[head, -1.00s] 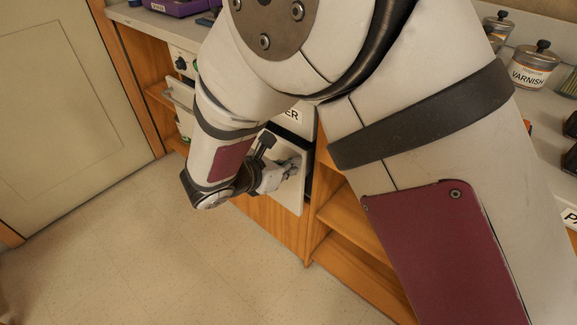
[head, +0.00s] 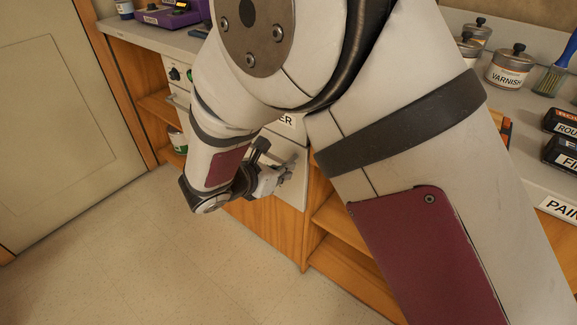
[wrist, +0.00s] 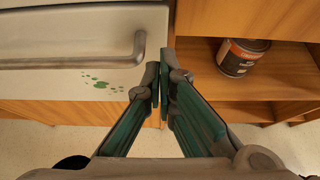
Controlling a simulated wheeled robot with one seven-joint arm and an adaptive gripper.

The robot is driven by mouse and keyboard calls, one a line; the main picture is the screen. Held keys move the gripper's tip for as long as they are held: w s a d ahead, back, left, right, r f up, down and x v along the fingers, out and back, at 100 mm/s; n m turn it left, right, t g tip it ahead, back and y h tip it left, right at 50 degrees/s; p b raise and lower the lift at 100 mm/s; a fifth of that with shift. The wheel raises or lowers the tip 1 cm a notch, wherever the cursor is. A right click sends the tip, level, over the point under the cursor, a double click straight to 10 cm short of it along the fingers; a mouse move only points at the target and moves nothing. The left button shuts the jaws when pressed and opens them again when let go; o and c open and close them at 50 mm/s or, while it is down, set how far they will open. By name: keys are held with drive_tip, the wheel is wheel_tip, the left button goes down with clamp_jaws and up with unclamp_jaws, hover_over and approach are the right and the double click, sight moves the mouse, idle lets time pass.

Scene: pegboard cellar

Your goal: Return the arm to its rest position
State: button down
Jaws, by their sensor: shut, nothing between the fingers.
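My gripper (head: 280,176) is in front of a white appliance front set in the wooden bench, low in the middle of the head view. My arm reaches down to it from the top and right. In the wrist view my gripper (wrist: 163,82) has its fingertips together with nothing between them. Behind the fingers is the white front (wrist: 60,60) with a metal handle (wrist: 135,48) and green paint spots. The fingers look apart from the handle. My arm hides much of the bench front.
A can (wrist: 240,58) stands on the open wooden shelf right of the white front. Varnish tins (head: 508,68), a brush (head: 556,72) and dark boxes (head: 563,145) stand on the counter. A purple case (head: 170,15) is at the back left. The floor (head: 120,250) at left is clear.

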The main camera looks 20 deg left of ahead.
drive_tip(key=p+v, duration=0.2)
drive_tip(key=v, duration=0.7)
drive_tip(key=s+d+r+m+g+h, duration=0.1)
drive_tip(key=d+r+m+g, duration=0.1)
drive_tip(key=d+r+m, duration=0.5)
drive_tip(key=s+d+r+m+g+h, duration=0.1)
drive_tip(key=d+r+m+g, duration=0.2)
drive_tip(key=d, duration=0.9)
drive_tip(key=s+d+r+m+g+h, duration=0.1)
drive_tip(key=d+r+m+g+h, duration=0.1)
drive_tip(key=d+r+m, duration=0.5)
drive_tip(key=s+d+m+g+y, duration=0.35)
drive_tip(key=s+d+m, duration=0.25)
drive_tip(key=s+d, duration=0.55)
drive_tip(key=s+f+m+y, duration=0.1)
drive_tip(key=s+m+y, duration=0.4)
drive_tip(key=s+m, duration=0.45)
wheel_tip(320, 180, up, 24)
drive_tip(key=s+n+t+p, duration=0.1)
drive_tip(key=s+t+p, duration=0.1)
drive_tip(key=p, duration=2)
drive_tip(key=shift+a+t+p, duration=0.15)
drive_tip(key=shift+t+p, duration=0.15)
drive_tip(key=shift+t, duration=0.55)
drive_tip(key=shift+f, duration=0.1)
